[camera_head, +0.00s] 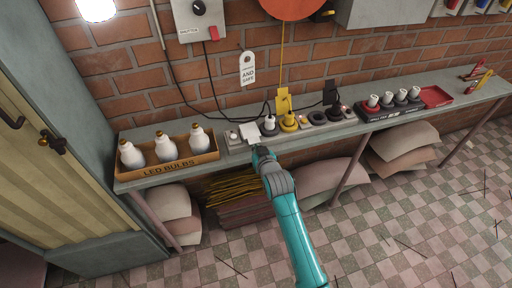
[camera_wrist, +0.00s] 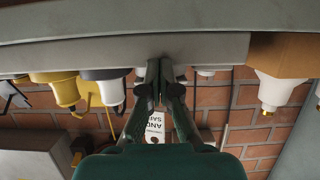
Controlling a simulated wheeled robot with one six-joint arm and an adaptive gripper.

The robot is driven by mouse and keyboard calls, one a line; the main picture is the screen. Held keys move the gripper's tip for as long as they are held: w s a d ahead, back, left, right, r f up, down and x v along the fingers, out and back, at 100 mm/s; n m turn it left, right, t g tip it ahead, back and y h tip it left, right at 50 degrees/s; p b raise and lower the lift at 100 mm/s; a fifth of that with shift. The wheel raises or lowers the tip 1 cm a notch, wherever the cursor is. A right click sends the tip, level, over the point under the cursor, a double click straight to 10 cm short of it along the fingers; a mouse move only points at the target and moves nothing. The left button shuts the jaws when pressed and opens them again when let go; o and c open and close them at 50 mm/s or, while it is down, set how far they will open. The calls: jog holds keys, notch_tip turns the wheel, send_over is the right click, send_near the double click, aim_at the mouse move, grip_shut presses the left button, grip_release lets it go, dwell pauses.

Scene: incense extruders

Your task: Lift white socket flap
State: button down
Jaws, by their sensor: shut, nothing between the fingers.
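The white socket flap (camera_head: 250,132) is a pale square piece on the grey socket strip (camera_head: 235,146), between the left socket (camera_head: 231,135) and a white plug (camera_head: 269,124). My gripper (camera_head: 258,151) is at the front edge of the strip, just below and in front of the flap; I cannot tell whether they touch. In the wrist view, which looks upside down, my gripper (camera_wrist: 161,62) has its fingertips together against the strip (camera_wrist: 215,50), with nothing seen between them. The flap cannot be made out there.
A box of light bulbs (camera_head: 170,166) stands left of the strip. A yellow plug (camera_head: 288,121), a dark ring-shaped socket (camera_head: 317,117) and a black plug (camera_head: 334,111) line the right side. Cables hang behind. A red tray (camera_head: 436,97) lies farther right. The floor in front is mostly open.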

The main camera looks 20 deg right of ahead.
aim_at(254, 140)
jog(key=shift+t, duration=0.6)
jog(key=r, duration=0.1)
jog(key=w+r, duration=0.1)
jog(key=r, duration=0.1)
jog(key=w+r, duration=0.1)
jog(key=r, duration=0.1)
jog(key=shift+w+r, duration=0.15)
jog(key=shift+r, duration=0.05)
jog(key=shift+w+r, duration=0.2)
jog(key=shift+r, duration=0.3)
jog(key=shift+w+r, duration=0.2)
jog(key=shift+r, duration=0.25)
jog(key=shift+w, duration=0.5)
jog(key=shift+w+r, duration=0.25)
jog(key=shift+r, duration=0.6)
jog(key=shift+w+r, duration=0.25)
jog(key=shift+r, duration=0.6)
jog(key=shift+f, duration=0.1)
jog(key=shift+w+f, duration=0.1)
jog(key=shift+f, duration=0.4)
jog(key=shift+w, duration=0.2)
jog(key=shift+w+r, duration=0.25)
jog(key=shift+w, duration=0.4)
jog(key=shift+w+r, duration=0.2)
jog(key=shift+w, duration=0.55)
